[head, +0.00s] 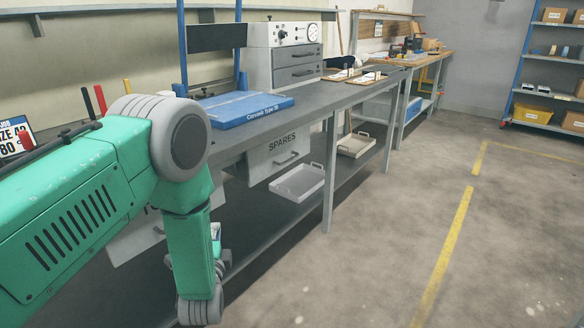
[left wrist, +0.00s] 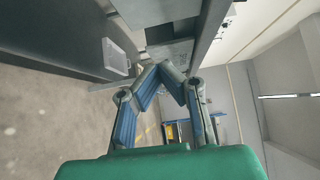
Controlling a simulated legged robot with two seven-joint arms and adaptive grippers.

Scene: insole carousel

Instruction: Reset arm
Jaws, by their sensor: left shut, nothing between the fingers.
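My left arm comes in from the left in the head view, bent in front of the workbench (head: 345,97), with its lower link hanging down before the bench's front. The left gripper is largely hidden behind that link in the head view. In the left wrist view, the left gripper (left wrist: 160,68) shows its two blue-grey fingers with their tips together. It is shut with nothing between the fingers, and it points toward the bench's underside and the room beyond. My right gripper is in neither view.
A blue flat case (head: 238,109) lies on the bench near my arm, beside a grey drawer unit (head: 283,55). A drawer marked SPARES (head: 282,150) hangs under the top. White trays (head: 298,182) sit on the lower shelf. The floor (head: 390,240) at right is clear, with yellow lines.

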